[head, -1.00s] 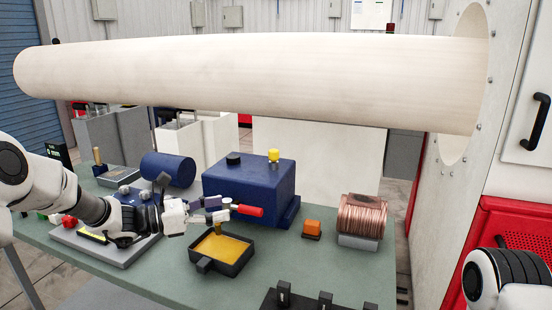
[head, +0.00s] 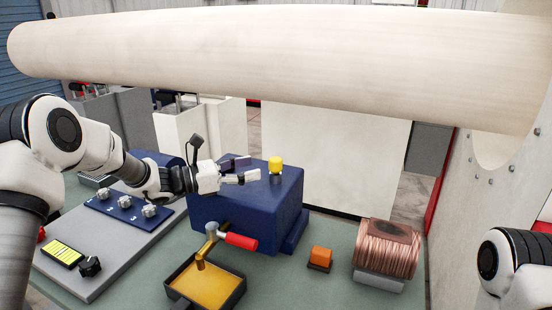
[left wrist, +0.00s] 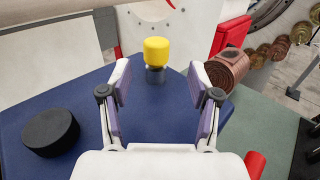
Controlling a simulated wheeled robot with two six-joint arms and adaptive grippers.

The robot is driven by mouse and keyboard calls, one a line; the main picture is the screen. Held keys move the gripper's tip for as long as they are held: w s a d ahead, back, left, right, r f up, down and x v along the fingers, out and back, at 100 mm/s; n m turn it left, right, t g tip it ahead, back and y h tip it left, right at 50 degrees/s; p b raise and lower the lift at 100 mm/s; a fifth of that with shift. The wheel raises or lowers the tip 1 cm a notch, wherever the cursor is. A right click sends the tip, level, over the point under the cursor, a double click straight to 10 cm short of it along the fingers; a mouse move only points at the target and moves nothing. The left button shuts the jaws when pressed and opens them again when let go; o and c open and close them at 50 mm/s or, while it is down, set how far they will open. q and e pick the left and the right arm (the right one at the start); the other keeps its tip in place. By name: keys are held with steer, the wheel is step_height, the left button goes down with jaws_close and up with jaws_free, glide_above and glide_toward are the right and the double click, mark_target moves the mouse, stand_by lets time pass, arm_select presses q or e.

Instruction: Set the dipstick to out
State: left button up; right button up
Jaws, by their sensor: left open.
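The dipstick (head: 276,165) has a yellow cap on a grey collar and stands upright on top of the blue box (head: 245,212). In the left wrist view the yellow cap (left wrist: 157,51) is ahead of the finger gap and roughly centred. My left gripper (head: 250,168) is open and empty, just left of the cap in the head view, with its fingers pointing at it. The fingers do not close around the cap. Any rod below the collar is hidden. My right gripper is out of view; only part of that arm shows at the right edge.
A tap with a red handle (head: 240,241) stands over a yellow-filled tray (head: 210,285) in front of the box. A copper coil (head: 388,250) and an orange block (head: 320,256) are to the right. A black round cap (left wrist: 50,132) is on the box. A large pale cylinder (head: 270,55) spans above.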

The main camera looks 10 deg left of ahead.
mark_target(275, 164)
arm_select(q)
steer(key=x, duration=0.2)
steer(key=p+x, duration=0.1)
steer(key=x, duration=0.3)
steer(key=shift+w+d+f, duration=0.1)
steer(key=shift+w+f, duration=0.2)
steer(key=shift+w, duration=0.25)
steer(key=shift+w+d+r, duration=0.1)
steer(key=shift+d, duration=0.35)
